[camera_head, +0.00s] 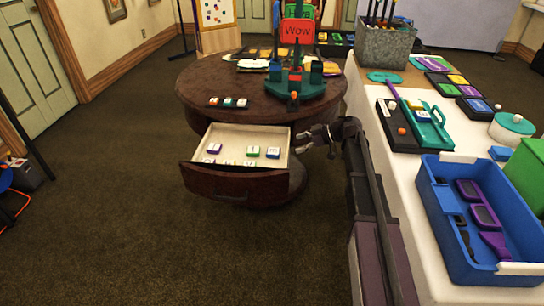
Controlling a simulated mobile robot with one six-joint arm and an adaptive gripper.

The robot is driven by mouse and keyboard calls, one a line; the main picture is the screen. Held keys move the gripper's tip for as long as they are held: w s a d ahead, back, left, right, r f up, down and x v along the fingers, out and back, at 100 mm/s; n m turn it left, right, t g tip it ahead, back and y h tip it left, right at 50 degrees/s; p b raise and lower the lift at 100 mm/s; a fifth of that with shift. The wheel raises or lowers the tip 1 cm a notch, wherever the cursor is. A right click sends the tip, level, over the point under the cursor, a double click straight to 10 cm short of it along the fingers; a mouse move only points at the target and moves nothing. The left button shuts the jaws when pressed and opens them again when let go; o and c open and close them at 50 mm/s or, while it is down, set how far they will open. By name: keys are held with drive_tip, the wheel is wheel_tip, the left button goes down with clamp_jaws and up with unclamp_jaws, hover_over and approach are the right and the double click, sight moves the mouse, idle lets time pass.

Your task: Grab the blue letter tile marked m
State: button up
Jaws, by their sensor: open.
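Several small letter tiles lie in the open drawer (233,135) of the round brown table. A blue tile (273,152) is at the drawer's right, beside a green tile (253,151). A purple-blue tile (214,148) lies at the left, and more tiles are partly hidden behind the drawer front. The letters are too small to read, so I cannot tell which tile is marked m. My gripper (303,140) is open and empty, just right of the drawer's right wall, with its fingers pointing left.
The round table (200,80) bears three more tiles (228,102) and a teal stand (295,85) with a red "Wow" sign (297,31). A white-covered table (405,170) at right holds a blue bin (440,235) and trays.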

sight(274, 151)
drive_tip(key=shift+b+x, duration=0.65)
drive_tip(key=shift+x, duration=1.35)
drive_tip(key=shift+b+x, duration=1)
drive_tip(key=shift+x, duration=1)
drive_tip(key=shift+w+a+f, duration=0.2)
drive_tip(key=shift+a+f, duration=0.1)
drive_tip(key=shift+a, duration=0.2)
drive_tip(key=c, duration=0.9)
